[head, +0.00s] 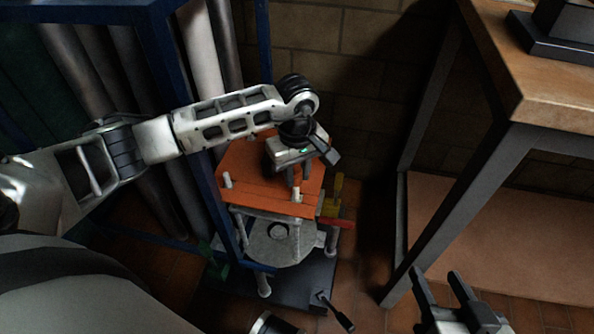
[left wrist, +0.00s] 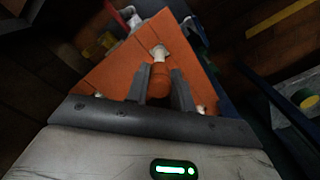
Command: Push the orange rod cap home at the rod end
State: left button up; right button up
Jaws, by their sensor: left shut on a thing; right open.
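My left gripper (head: 298,180) reaches over the orange plate (head: 252,197) from the left, fingers pointing down. In the left wrist view it is shut on the orange rod cap (left wrist: 159,84), which sits between the two fingers. A white rod end (left wrist: 158,52) shows just beyond the cap; I cannot tell whether the cap is seated on a rod. In the head view the cap is not distinguishable behind the fingers. Pale rod ends (head: 227,180) stand up at the plate's front corners. My right gripper (head: 438,278) is open and empty at the lower right, away from the plate.
A blue frame post (head: 191,110) stands beside the plate at left. Below the plate are a grey disc (head: 277,238) and dark base (head: 300,284). A red handle (head: 335,222) and yellow part (head: 338,187) jut out right. A wooden-topped table (head: 550,90) stands at right.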

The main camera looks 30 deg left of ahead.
aim_at(297, 188)
dwell(0.6)
pick_arm(q)
jog(key=shift+b, duration=0.35)
dwell(0.6)
jog(key=shift+f, duration=0.1)
jog(key=shift+s+f+b, duration=0.1)
jog(key=shift+f+b, duration=0.9)
jog(key=shift+b, duration=0.15)
jog(key=shift+f, duration=0.1)
jog(key=shift+f+b, duration=0.35)
jog(key=shift+b, duration=0.05)
jog(key=shift+f+b, duration=0.65)
jog(key=shift+f, duration=0.1)
